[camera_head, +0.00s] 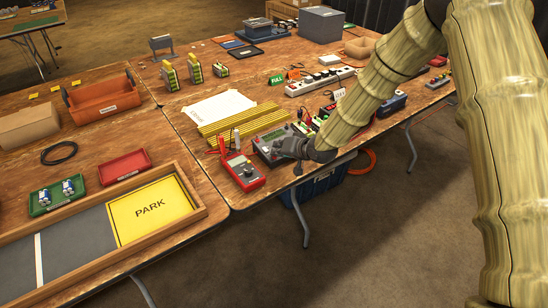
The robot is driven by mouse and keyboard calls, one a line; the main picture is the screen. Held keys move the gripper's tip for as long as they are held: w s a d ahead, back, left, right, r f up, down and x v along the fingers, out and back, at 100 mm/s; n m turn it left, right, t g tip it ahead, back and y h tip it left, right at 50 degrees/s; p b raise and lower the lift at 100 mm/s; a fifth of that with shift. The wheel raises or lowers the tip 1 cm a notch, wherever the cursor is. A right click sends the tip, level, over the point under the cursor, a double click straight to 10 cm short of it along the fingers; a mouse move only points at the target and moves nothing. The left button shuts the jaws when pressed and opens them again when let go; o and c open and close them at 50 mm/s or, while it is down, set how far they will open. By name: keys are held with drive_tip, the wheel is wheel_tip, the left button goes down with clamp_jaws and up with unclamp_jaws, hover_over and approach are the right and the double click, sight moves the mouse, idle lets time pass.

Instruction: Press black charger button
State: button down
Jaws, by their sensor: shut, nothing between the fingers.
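A dark charger-like box (264,137) with a reddish edge lies near the front edge of the right-hand table. My gripper (279,150) is shut and empty, at the front right part of this box, and covers some of it. I cannot tell whether the fingertips touch it. No black button can be made out; it is too small or hidden behind my gripper. More small devices in red, green and black (308,121) sit just right of the box, partly behind my arm.
A red multimeter (242,168) with leads lies just left of my gripper. Yellow strips (238,119) and a white sheet (218,106) lie behind. A white power strip (320,80) is farther back. A yellow PARK pad (150,211) lies in a wooden tray at left.

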drive_tip(key=shift+f, duration=0.25)
drive_tip(key=shift+r, duration=0.15)
idle(0.5)
drive_tip(key=shift+s+d+r+p, duration=0.1)
drive_tip(key=shift+s+r+p, duration=0.05)
drive_tip(key=shift+r+p, duration=0.45)
drive_tip(key=r+p, duration=0.2)
drive_tip(key=r, duration=0.1)
drive_tip(key=r+p, duration=0.1)
drive_tip(key=r, duration=0.1)
drive_tip(key=shift+s+d, duration=0.25)
drive_tip(key=shift+s, duration=0.1)
idle(0.8)
